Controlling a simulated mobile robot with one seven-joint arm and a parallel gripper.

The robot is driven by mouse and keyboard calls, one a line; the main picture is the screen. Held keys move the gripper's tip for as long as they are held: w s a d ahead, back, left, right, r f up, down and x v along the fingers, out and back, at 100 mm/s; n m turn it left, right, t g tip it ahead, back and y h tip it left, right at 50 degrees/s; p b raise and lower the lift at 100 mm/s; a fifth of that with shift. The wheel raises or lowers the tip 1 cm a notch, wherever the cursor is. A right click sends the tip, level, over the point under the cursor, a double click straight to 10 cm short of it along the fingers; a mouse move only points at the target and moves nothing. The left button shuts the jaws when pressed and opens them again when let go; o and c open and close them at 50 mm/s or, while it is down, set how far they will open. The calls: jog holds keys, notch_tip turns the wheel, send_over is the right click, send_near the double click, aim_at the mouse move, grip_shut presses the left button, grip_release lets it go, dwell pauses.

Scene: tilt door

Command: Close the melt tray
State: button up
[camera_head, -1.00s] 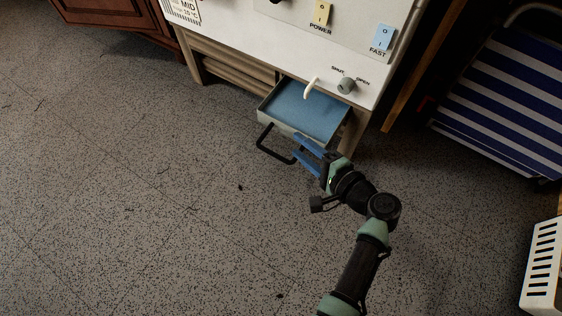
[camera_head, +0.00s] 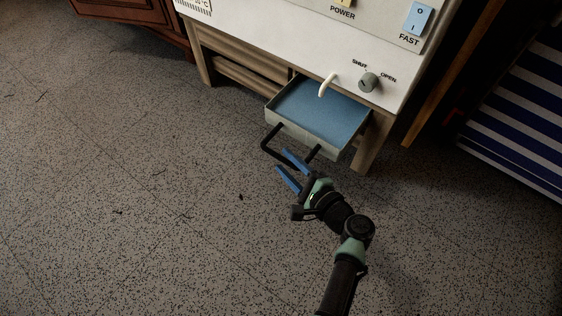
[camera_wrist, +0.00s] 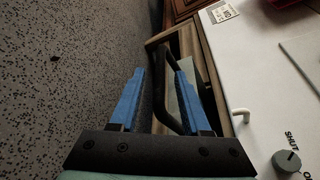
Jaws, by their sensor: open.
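The melt tray (camera_head: 322,112) is a shallow grey drawer with a blue inside. It sticks out from under the white machine in the head view. Its black bar handle (camera_head: 268,153) projects from the tray's front. My gripper (camera_head: 284,166) has blue fingers, is open, and lies just in front of the handle. In the wrist view the handle (camera_wrist: 158,88) shows between and beyond the blue fingers (camera_wrist: 155,90). I cannot tell whether a finger touches it. Part of the tray is hidden by the right finger in the wrist view.
The white machine (camera_head: 300,35) stands above the tray, with a white spout (camera_head: 327,84) and a SHUT/OPEN knob (camera_head: 369,82). A wooden leg (camera_head: 375,142) stands right of the tray. A blue-striped chair (camera_head: 520,115) is at the right. Speckled floor is clear at the left.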

jog(key=shift+b+x, duration=0.5)
jog(key=shift+x, duration=1)
jog(key=shift+c, duration=0.3)
grip_shut()
